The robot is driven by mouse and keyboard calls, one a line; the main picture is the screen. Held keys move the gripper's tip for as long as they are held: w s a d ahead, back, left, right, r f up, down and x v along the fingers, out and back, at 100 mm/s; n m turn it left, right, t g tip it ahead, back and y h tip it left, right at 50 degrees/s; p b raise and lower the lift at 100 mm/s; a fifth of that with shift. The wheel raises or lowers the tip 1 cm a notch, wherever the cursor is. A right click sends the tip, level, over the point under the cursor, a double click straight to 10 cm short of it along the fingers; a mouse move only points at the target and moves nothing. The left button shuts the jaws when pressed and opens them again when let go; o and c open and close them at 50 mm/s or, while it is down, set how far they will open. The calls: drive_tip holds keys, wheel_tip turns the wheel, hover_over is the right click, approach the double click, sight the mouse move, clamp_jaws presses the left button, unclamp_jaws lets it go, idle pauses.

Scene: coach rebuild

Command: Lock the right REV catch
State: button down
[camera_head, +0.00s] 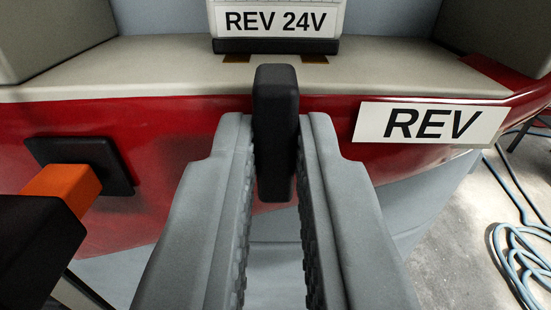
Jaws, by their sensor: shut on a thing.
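My gripper (275,140) is in the middle, its two grey fingers shut on the black handle of the right REV catch (276,88). The handle stands upright in the picture, in front of the red panel (200,140). Its top reaches over the pale ledge. The handle and fingers hide the catch's mount and any orange stem. At left, a second catch has a black plate (112,160) on the red panel, an orange stem (64,189) and a black handle (38,243) sticking out toward me. My gripper is apart from it.
A white "REV 24V" unit (277,20) with a black base stands on the pale ledge (130,75). A white "REV" plate (430,123) is on the red panel at right. Blue hose (520,255) lies coiled on the floor at far right. Grey blocks stand at both upper corners.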

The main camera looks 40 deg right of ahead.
drive_tip(key=shift+f, duration=0.1)
idle(0.3)
drive_tip(key=c, duration=1.5)
unclamp_jaws()
drive_tip(key=shift+o, duration=0.2)
drive_tip(key=v, duration=1.7)
drive_tip(key=shift+s, duration=0.15)
drive_tip(key=shift+a, duration=0.15)
